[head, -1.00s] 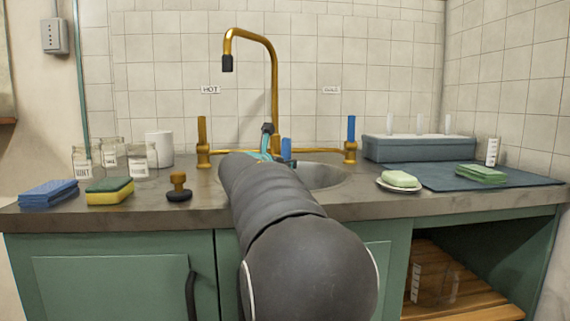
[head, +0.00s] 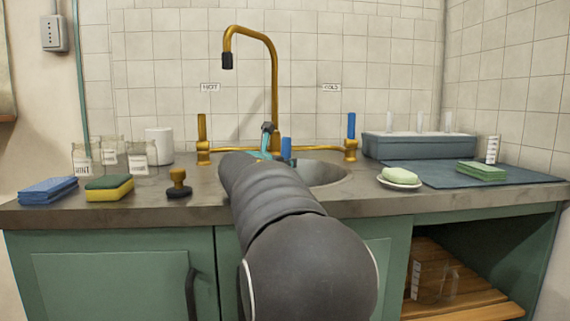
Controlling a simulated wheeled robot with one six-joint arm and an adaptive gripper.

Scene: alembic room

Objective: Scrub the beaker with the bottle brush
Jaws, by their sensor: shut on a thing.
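My arm reaches forward over the sink (head: 332,176) and hides most of my gripper (head: 268,153) and the near part of the basin. A teal handle with a dark end (head: 266,141), seemingly the bottle brush, sticks up just past the arm's end, tilted slightly. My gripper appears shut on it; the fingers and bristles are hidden. A small blue upright piece (head: 286,147) shows beside it; I cannot tell what it belongs to. Another clear marked vessel (head: 432,283) is on the lower shelf. No beaker shows in the sink.
A brass tap (head: 275,80) rises behind the sink. Right are a soap dish (head: 400,184), a mat (head: 435,176) and a rack (head: 418,147).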

